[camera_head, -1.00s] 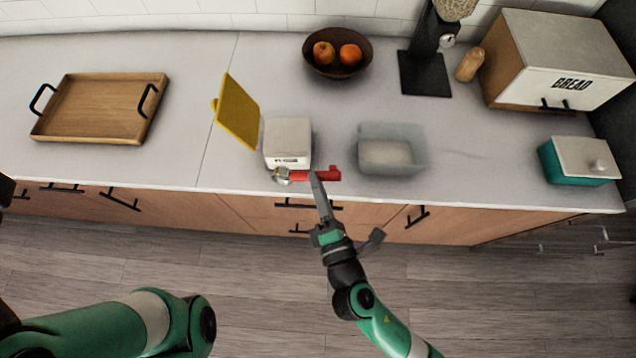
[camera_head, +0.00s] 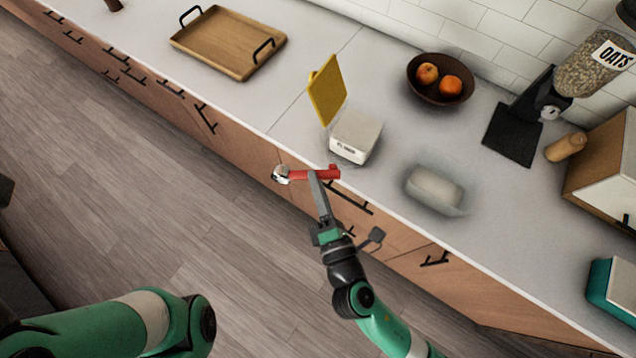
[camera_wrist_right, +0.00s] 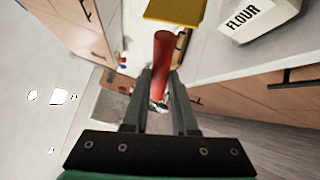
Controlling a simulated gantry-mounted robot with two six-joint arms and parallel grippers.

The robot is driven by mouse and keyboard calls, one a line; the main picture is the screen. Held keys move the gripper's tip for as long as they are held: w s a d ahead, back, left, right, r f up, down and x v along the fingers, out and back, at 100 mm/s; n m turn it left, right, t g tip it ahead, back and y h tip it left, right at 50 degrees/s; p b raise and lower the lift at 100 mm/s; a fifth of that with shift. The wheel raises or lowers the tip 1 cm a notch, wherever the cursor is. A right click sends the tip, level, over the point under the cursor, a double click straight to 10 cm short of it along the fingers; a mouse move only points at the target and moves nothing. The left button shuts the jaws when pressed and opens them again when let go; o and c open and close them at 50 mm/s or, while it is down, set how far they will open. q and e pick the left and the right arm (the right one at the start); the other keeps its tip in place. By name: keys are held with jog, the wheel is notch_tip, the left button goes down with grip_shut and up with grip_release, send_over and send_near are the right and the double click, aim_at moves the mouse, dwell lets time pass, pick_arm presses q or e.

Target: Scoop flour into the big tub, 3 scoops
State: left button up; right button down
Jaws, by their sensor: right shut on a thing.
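My right gripper (camera_head: 317,176) is shut on the red handle (camera_head: 322,173) of a scoop. The scoop's metal head (camera_head: 282,174) points left in the head view, just off the counter's front edge; whether it holds flour is too small to tell. The red handle (camera_wrist_right: 163,60) stands up between the fingers in the right wrist view. The white flour box (camera_head: 356,134) stands near the counter edge, beyond the scoop, with a pale top; its FLOUR label (camera_wrist_right: 246,18) shows in the wrist view. The clear tub (camera_head: 458,207) sits to its right, with something whitish inside. My left gripper is out of view.
A yellow panel (camera_head: 327,92) stands tilted beside the flour box. A wooden tray (camera_head: 228,42), a fruit bowl (camera_head: 441,79), a dispenser labelled OATS (camera_head: 597,66) and a teal box (camera_head: 613,285) are on the counter. Free counter lies between tray and yellow panel.

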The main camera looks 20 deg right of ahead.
notch_tip(320, 180, up, 29)
jog(key=p, duration=2.8)
jog(key=w+d+f+m+g, duration=0.1)
jog(key=w+d+f+g, duration=0.2)
jog(key=w+d+f, duration=0.35)
jog(key=w+d+f+m+g, duration=0.1)
jog(key=w+d+f+g, duration=0.15)
jog(key=f, duration=0.75)
jog(key=s+d+f+n+g+y, duration=0.1)
jog(key=s+d+f+n+g, duration=0.2)
jog(key=d+f+g, duration=0.5)
jog(key=shift+s+d+n+g+y, duration=0.35)
jog(key=shift+d+g, duration=0.5)
jog(key=shift+d, duration=1.25)
